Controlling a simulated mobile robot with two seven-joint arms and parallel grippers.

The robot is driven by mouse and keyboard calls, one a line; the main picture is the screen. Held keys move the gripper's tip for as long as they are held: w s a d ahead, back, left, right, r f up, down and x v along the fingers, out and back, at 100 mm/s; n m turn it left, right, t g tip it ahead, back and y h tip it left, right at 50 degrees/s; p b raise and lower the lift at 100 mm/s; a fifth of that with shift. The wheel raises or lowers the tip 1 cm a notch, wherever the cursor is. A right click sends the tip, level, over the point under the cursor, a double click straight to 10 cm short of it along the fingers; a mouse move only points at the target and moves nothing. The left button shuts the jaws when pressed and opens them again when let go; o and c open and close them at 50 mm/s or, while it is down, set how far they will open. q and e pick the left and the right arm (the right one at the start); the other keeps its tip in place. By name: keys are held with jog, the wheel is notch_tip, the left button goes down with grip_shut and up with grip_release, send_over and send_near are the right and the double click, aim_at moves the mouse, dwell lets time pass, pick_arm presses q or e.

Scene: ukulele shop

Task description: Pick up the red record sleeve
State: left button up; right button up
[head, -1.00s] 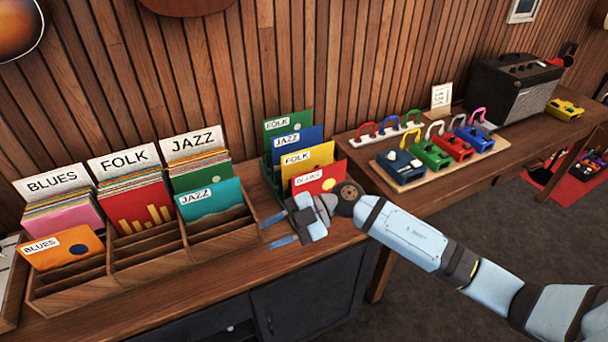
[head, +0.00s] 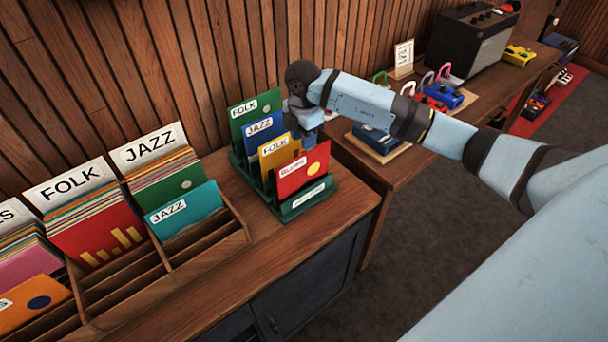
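The red record sleeve (head: 302,173), with a white label and a yellow dot, stands at the front of a green rack (head: 303,203). Behind it in the rack stand a yellow FOLK sleeve (head: 280,152), a blue JAZZ sleeve (head: 263,137) and a green FOLK sleeve (head: 249,110). My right gripper (head: 307,143) points down just above and behind the red sleeve, close to the right edges of the yellow and blue sleeves. Its fingertips are partly hidden, so its opening is unclear. My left gripper is out of view.
A wooden bin (head: 205,247) with BLUES, FOLK and JAZZ records stands to the left, with a teal JAZZ sleeve (head: 183,210) in front. Another red sleeve (head: 100,232) is in its FOLK section. A second table with pedals and an amplifier (head: 470,45) stands right. Bare counter lies before the rack.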

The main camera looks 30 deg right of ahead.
aim_at(305, 154)
jog(key=f, duration=0.2)
jog(key=f+p, duration=0.1)
jog(key=f, duration=0.2)
jog(key=shift+d+f, duration=0.35)
jog(key=shift+f+p, duration=0.3)
jog(key=shift+f, duration=0.2)
grip_shut()
